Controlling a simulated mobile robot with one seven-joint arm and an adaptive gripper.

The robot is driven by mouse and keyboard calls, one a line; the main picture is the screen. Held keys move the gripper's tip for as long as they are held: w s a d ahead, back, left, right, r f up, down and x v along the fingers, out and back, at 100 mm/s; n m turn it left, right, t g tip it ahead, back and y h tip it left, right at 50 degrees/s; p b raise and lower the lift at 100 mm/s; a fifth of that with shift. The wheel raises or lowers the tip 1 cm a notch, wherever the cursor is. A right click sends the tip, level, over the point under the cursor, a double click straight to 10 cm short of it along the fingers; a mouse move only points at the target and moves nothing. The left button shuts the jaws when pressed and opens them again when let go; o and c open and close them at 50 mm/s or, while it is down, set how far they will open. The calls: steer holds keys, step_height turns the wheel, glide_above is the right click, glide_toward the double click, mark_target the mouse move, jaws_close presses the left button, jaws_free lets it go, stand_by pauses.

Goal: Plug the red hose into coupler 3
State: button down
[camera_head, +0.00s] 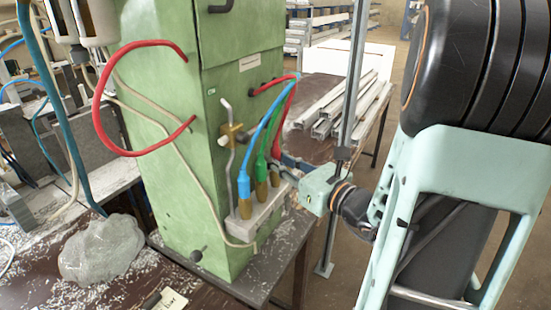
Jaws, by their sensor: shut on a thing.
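The red hose (282,118) hangs from the green cabinet's side beside a blue hose (258,139) and a green hose (268,138). My gripper (283,171) is at the lower end of the red hose and shut on it, just right of the green hose's end. The coupler block (249,228) is a pale bar low on the cabinet with brass couplers. The blue hose's end stands over the left coupler (244,208) and the green hose's end over the middle one (262,192). The red hose's tip and the coupler under it are partly hidden, so I cannot tell whether they touch.
The green cabinet (190,200) stands behind the couplers. A bent metal handle with a brass fitting (231,132) sticks out left of the hoses. A red hose loop (97,105) is on the cabinet's left. A steel post (352,85) rises close to my gripper. Profiles (335,112) lie behind.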

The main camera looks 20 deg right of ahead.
steer(key=c, duration=1.8)
jaws_free()
steer(key=shift+v, duration=1.2)
steer(key=b+v, duration=0.5)
steer(key=v, duration=0.1)
steer(key=shift+s, duration=0.3)
steer(key=shift+d, duration=0.1)
